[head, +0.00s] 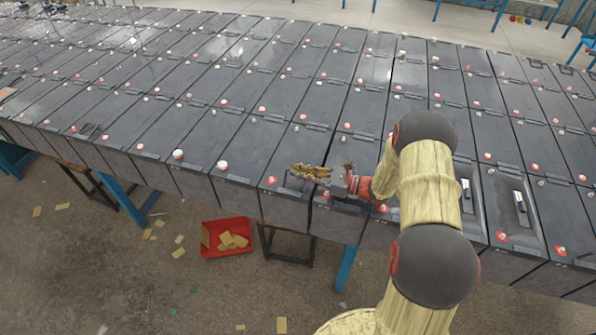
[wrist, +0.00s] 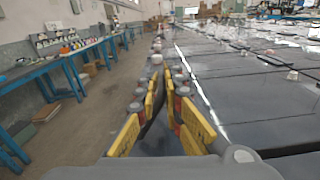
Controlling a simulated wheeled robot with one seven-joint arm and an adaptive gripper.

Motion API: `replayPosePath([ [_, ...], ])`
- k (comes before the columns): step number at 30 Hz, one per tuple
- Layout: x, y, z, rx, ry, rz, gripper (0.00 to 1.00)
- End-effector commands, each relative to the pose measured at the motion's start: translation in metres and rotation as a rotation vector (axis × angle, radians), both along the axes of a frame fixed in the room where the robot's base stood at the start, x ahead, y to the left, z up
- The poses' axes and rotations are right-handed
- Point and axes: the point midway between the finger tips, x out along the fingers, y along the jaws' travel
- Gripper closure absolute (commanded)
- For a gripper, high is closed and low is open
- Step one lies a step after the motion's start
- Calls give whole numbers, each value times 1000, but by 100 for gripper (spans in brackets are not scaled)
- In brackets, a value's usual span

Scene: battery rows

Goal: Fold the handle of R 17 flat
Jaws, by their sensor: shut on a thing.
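My gripper (head: 311,172) reaches leftward low over the front row of grey batteries. Its yellow-padded fingers are at the front part of a battery top (head: 285,204) with a red terminal cap. The wrist view shows the two fingers (wrist: 160,88) close together, pointing along the row. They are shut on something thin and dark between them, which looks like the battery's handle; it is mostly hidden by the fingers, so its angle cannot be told. No label reading R 17 can be read in either view.
Batteries stand packed in long rows, with red and white terminal caps (head: 222,165) rising above the lids. Two recessed lids at right hold pale-edged bars (head: 520,202). A red bin (head: 226,252) with yellow pieces sits on the floor.

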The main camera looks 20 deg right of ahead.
Motion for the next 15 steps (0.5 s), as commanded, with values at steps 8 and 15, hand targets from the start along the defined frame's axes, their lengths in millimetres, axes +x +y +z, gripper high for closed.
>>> replayPosePath([
  [8,5,-4,0,44,56,-2,100],
  [15,6,-5,-1,52,66,-3,100],
])
